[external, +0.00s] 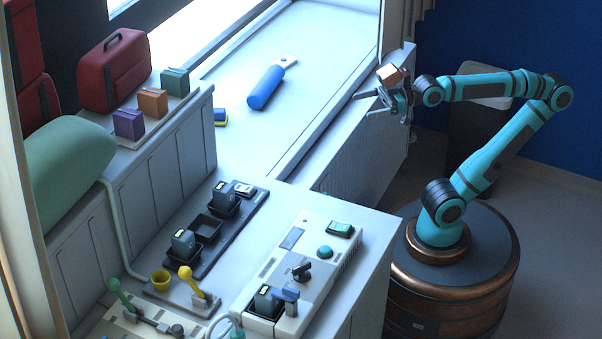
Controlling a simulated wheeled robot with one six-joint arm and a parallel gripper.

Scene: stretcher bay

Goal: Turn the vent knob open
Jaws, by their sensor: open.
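A white control unit (318,277) sits on the counter in the lower middle of the external view. A black knob (302,271) with a raised grip stands on its top; it looks like the vent knob, but I can read no label. My gripper (362,104) is open and appears empty. It is raised at the upper right, near the edge of the window-side ledge, well apart from the knob and pointing left.
The unit also carries a teal button (325,252), a green switch (340,229) and a blue lever (288,295). A black rack (213,240) with dark battery-like blocks stands to its left. A yellow lever (190,280) is close by. A blue cylinder (265,88) lies on the ledge.

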